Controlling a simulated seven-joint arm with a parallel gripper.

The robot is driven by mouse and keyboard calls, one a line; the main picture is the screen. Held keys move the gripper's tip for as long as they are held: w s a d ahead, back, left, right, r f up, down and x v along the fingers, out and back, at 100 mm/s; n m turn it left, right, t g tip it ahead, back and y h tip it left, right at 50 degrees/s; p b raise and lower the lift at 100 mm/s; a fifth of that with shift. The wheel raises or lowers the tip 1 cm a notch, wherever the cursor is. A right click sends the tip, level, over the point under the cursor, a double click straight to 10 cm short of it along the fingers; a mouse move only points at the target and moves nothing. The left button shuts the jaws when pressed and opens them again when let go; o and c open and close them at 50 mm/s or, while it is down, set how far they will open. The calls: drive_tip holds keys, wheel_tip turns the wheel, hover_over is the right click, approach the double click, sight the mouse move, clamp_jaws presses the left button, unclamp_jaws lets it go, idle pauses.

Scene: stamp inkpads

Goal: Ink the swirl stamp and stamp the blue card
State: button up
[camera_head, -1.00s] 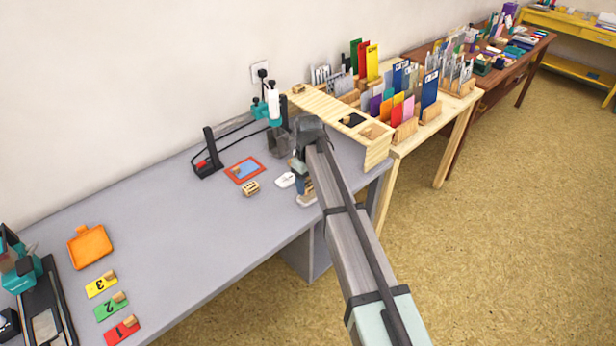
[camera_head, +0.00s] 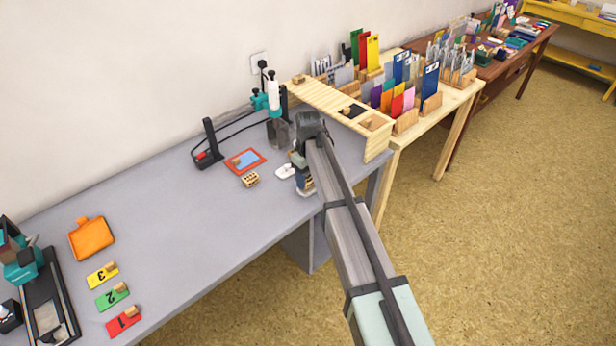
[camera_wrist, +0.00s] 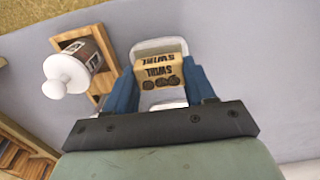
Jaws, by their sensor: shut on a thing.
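My gripper (camera_wrist: 162,92) has its blue fingers shut on the swirl stamp (camera_wrist: 160,70), a small wooden block marked SWIRL with dark swirl marks, in the wrist view. A white rounded thing (camera_wrist: 155,46) shows behind the stamp; whether they touch, I cannot tell. In the head view my gripper (camera_head: 303,178) is low over the grey table's right part, its fingertips and the stamp mostly hidden. The blue card (camera_head: 246,160) lies in a red frame to the left. A small wooden piece sits at the card's left side.
A wooden block (camera_head: 250,180) lies in front of the red frame. A white item (camera_head: 285,172) lies just left of my gripper. A wooden holder (camera_wrist: 97,55) with a white-knobbed object (camera_wrist: 66,76) is close by. A wooden shelf (camera_head: 328,98) stands behind. The table's middle is clear.

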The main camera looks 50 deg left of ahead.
drive_tip(key=shift+f, duration=0.55)
idle(0.9)
drive_tip(key=shift+r, duration=3.55)
